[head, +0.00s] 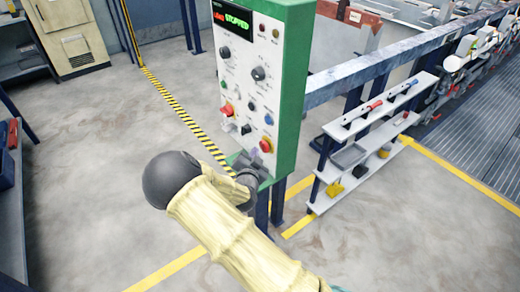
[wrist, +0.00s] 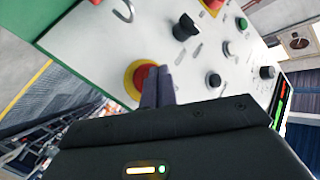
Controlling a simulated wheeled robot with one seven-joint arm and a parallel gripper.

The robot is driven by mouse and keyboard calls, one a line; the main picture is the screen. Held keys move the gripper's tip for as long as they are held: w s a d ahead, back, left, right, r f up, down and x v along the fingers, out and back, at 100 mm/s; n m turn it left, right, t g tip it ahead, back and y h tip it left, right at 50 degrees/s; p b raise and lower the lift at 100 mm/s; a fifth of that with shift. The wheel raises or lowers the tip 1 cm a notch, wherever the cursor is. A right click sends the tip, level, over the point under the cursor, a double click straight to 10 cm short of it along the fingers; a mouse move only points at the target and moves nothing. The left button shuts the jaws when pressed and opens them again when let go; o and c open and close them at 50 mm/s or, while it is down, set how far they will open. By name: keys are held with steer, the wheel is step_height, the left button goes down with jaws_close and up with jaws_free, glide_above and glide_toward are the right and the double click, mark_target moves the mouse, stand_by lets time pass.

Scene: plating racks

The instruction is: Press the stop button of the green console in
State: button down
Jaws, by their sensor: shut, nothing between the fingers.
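The green console (head: 289,85) stands upright in the head view, its white front panel (head: 240,88) carrying knobs and buttons. Its top display (head: 232,18) shows a red word and green text reading "STOPPED". A red button with a yellow collar (head: 266,145) sits low on the panel; it also shows in the wrist view (wrist: 141,80). A second red button with yellow (head: 227,110) is higher left; neither label is readable. My gripper (head: 252,156) is shut and empty at the lower panel. In the wrist view its fingertips (wrist: 158,72) overlap the lower red button's edge; contact cannot be told.
Black knobs (wrist: 186,27) and a blue button (head: 268,119) sit near the red ones. A white shelf rack (head: 375,140) with tools stands right of the console, below a grey rail (head: 380,65). Open floor (head: 100,150) with a yellow-black stripe lies left.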

steer(key=shift+s+a, duration=0.3)
steer(key=shift+a, duration=0.1)
steer(key=shift+a, duration=0.15)
steer(key=s+a, duration=0.1)
steer(key=a, duration=0.1)
steer(key=s+a, duration=0.1)
steer(key=a, duration=0.1)
steer(key=shift+s+b, duration=0.35)
steer(key=shift+s, duration=0.05)
steer(key=shift+d, duration=0.1)
stand_by(0.5)
